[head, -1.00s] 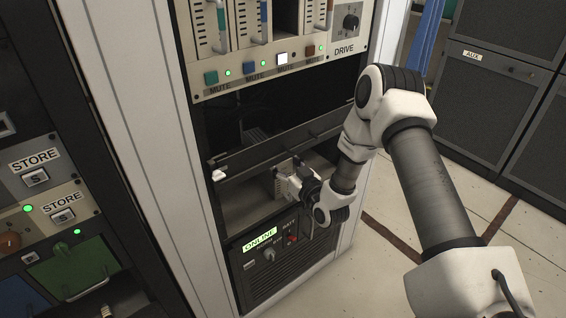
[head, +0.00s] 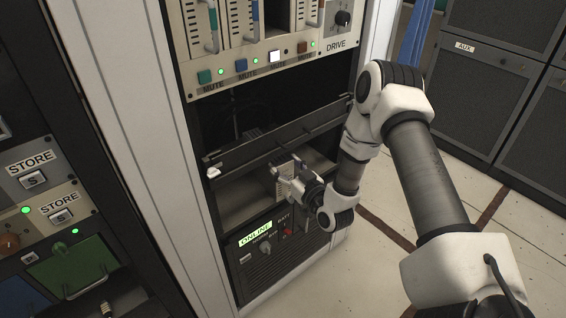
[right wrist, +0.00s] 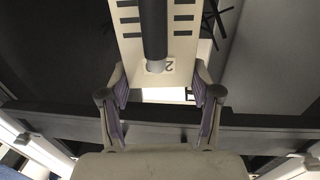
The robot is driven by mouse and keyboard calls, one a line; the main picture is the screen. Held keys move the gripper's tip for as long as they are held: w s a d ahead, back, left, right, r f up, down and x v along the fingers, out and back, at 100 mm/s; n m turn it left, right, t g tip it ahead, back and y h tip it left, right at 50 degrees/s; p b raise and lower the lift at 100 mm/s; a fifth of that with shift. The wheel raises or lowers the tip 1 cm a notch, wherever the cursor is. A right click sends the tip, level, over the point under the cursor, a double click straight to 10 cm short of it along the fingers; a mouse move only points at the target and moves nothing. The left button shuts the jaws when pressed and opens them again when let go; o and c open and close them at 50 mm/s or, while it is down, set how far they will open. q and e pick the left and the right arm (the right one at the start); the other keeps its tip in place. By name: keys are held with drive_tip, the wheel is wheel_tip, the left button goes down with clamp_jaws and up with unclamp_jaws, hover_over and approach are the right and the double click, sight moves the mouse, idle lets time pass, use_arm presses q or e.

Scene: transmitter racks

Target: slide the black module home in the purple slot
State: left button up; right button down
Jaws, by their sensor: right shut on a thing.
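The module is a pale slotted front with a black bar-shaped handle. In the head view the module (head: 281,186) stands in the open bay, below a dark crossbar. My right gripper (head: 292,182) reaches in from the right and is shut on it. In the right wrist view the module's pale front (right wrist: 184,38), with a "2" label, and its black handle (right wrist: 153,32) show beyond and between the purple-padded fingers of the gripper (right wrist: 160,82). I cannot make out the purple slot; the bay's inside is dark and partly hidden. My left gripper is out of view.
The dark crossbar (head: 262,143) spans the bay just above the gripper. A STORE rack (head: 40,190) stands at left. Open floor (head: 400,262) lies at right.

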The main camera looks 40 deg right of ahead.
drive_tip(key=shift+s+a+p, duration=0.1)
drive_tip(key=shift+s+p, duration=1.05)
drive_tip(key=shift+s, duration=1.85)
drive_tip(key=shift+c, duration=0.8)
unclamp_jaws()
drive_tip(key=s, duration=1.2)
drive_tip(key=shift+a, duration=0.15)
